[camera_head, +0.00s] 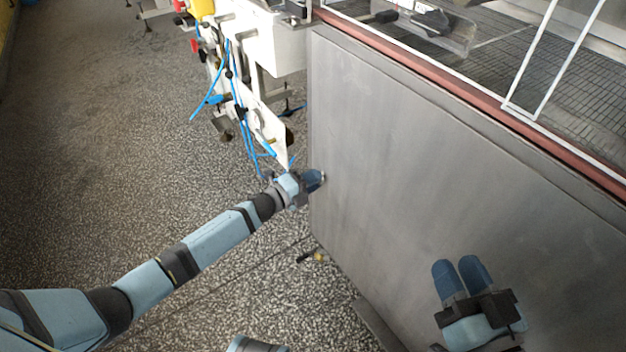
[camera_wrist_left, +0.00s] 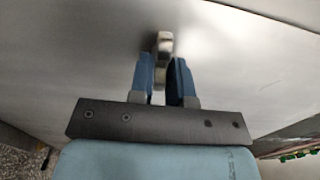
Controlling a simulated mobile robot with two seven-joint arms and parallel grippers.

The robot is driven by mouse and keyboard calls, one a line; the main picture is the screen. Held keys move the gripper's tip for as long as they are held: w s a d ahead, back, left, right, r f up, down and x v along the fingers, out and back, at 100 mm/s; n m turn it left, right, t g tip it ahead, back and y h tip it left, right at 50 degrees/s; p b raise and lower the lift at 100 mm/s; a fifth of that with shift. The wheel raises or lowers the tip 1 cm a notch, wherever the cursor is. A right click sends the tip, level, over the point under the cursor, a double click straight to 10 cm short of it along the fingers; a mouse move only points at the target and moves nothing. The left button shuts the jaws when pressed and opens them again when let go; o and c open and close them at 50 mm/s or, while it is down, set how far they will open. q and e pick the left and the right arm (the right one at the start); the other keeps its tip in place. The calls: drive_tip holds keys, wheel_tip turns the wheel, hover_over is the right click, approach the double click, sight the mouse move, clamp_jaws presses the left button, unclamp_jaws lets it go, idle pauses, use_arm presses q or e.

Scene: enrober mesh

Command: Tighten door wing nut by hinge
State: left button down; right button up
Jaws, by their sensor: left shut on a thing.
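A large grey metal door (camera_head: 420,150) fills the middle of the head view. My left gripper (camera_head: 316,180) is at the door's left edge. In the left wrist view my left gripper (camera_wrist_left: 166,85) has its two blue fingers closed around a small metal wing nut (camera_wrist_left: 163,48). The nut stands out from the door panel (camera_wrist_left: 90,60), and its upper part shows above the fingertips. In the head view the nut is mostly hidden by the fingers. My right gripper (camera_head: 461,275) is in front of the door at the lower right, fingers apart, with nothing between them.
A white machine part (camera_head: 270,45) with blue hoses (camera_head: 235,100) stands left of the door. A wire mesh belt (camera_head: 500,60) lies behind a reddish rail (camera_head: 480,95) above the door. A small black and yellow item (camera_head: 313,257) is low by the door edge. Speckled floor (camera_head: 110,160) at left is open.

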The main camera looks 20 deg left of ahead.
use_arm(q)
drive_tip(key=shift+d, duration=0.1)
idle(0.8)
drive_tip(key=c, duration=1.2)
unclamp_jaws()
drive_tip(key=shift+o, duration=0.2)
